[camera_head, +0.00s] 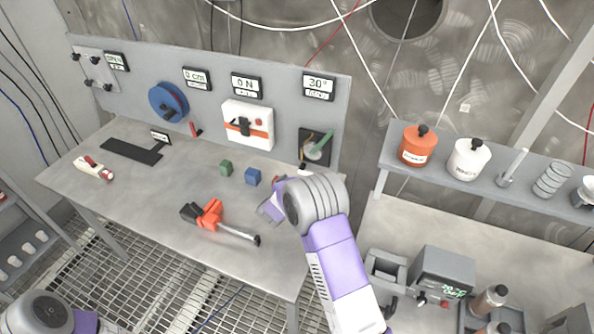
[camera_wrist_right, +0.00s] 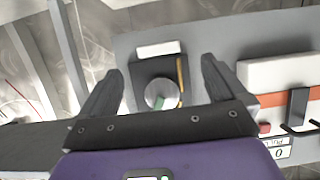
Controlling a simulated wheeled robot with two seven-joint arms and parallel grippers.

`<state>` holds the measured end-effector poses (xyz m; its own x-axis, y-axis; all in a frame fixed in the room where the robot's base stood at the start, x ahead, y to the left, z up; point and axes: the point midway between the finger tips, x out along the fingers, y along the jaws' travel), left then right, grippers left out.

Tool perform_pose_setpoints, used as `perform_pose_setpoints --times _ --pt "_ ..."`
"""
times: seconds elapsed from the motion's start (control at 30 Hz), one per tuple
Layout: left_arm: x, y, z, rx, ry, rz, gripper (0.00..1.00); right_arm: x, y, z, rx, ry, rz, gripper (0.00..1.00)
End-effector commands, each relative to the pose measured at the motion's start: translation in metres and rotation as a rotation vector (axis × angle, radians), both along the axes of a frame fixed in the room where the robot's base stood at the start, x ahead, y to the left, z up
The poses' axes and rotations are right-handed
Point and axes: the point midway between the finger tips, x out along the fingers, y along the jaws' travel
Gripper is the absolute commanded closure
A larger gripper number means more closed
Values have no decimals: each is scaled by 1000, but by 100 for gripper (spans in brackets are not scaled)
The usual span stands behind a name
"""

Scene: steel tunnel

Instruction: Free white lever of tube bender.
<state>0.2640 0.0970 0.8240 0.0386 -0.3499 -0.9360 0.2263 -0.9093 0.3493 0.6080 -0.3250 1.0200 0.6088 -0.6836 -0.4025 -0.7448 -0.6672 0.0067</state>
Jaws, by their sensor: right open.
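The tube bender (camera_head: 316,150) is on the upright panel under a "30°" display. It is a black plate with a grey-white disc, a green lever and a yellow-brown strip. My right gripper (camera_wrist_right: 161,66) is open and empty, facing the bender. In the head view my right wrist is below the bender and hides the fingertips. Only a link of my left arm shows at the lower left; its gripper is out of view.
A white box with an orange band (camera_head: 247,125) is on the panel left of the bender. On the bench (camera_head: 150,205) lie a green cube (camera_head: 226,168), a blue cube (camera_head: 253,177) and a red-orange tool (camera_head: 211,215). A shelf (camera_head: 480,182) with canisters stands at right.

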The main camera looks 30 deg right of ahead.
Motion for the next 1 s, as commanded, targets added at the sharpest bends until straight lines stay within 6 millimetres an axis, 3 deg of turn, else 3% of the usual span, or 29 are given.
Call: perform_pose_setpoints --times 0.13,0.53,0.97,1.0 --pt "0 0 -3 0 1 0 57 8 -11 4 -15 -19 -28 2" --pt "0 0 -2 0 1 -1 57 42 -50 -18 -13 -17 -27 2" --pt "0 0 -2 0 0 -1 57 48 -57 -22 -12 -17 -24 2" --pt "0 0 -2 0 1 0 57 48 -57 -22 -12 -17 -24 7"
